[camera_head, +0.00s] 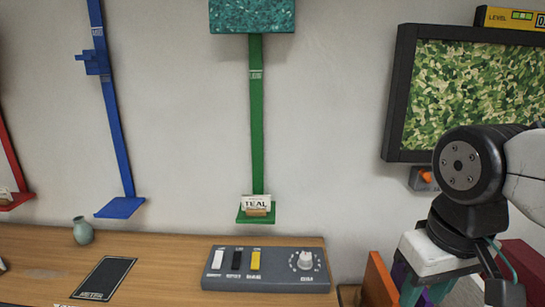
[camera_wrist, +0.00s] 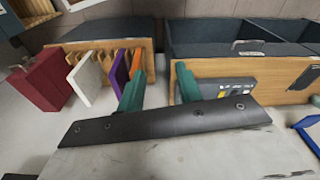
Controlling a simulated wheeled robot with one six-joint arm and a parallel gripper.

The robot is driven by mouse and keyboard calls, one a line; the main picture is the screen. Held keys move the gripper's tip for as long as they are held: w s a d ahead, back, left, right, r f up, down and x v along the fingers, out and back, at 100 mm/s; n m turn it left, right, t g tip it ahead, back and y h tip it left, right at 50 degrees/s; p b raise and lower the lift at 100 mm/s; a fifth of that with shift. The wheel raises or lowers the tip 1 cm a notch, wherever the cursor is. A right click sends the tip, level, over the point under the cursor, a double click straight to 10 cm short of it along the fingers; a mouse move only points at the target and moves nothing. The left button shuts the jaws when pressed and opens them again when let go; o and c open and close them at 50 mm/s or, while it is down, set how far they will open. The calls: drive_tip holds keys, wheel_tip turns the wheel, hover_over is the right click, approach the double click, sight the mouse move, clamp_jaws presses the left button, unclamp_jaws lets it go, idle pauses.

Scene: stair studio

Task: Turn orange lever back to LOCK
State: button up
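The orange lever (camera_head: 426,176) is small and sits on a grey box fixed to the wall, just below the framed green picture. My arm partly covers that area, and any LOCK marking is too small to read. I cannot make out the lever in the wrist view. My gripper (camera_head: 423,293) is at the lower right in the head view, below the lever and apart from it, pointing down. In the wrist view its two teal fingers (camera_wrist: 158,88) stand apart with nothing between them.
A grey control panel (camera_head: 265,270) with switches and a dial lies on the wooden desk (camera_head: 150,245). Green (camera_head: 256,130) and blue (camera_head: 116,120) wall rails stand left. The wrist view shows a wooden rack of coloured panels (camera_wrist: 92,80) and a wooden box with dark compartments (camera_wrist: 225,40).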

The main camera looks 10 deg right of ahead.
drive_tip(key=d+f, duration=0.1)
drive_tip(key=w+d+f+m+g, duration=0.1)
drive_tip(key=d, duration=0.1)
drive_tip(key=d+f+m, duration=0.1)
drive_tip(key=d, duration=0.1)
drive_tip(key=shift+w+f+g, duration=0.15)
drive_tip(key=shift+w+g, duration=0.25)
drive_tip(key=w+d+f+m+h, duration=0.1)
drive_tip(key=w+d+f+m, duration=0.1)
drive_tip(key=w+d+f, duration=0.3)
drive_tip(key=n+t+h, duration=0.2)
drive_tip(key=t, duration=1.6)
approach(427, 176)
drive_tip(key=w, duration=0.5)
drive_tip(key=w+d, duration=0.1)
drive_tip(key=w, duration=0.2)
drive_tip(key=shift+w+d, duration=0.25)
drive_tip(key=shift+w, duration=0.15)
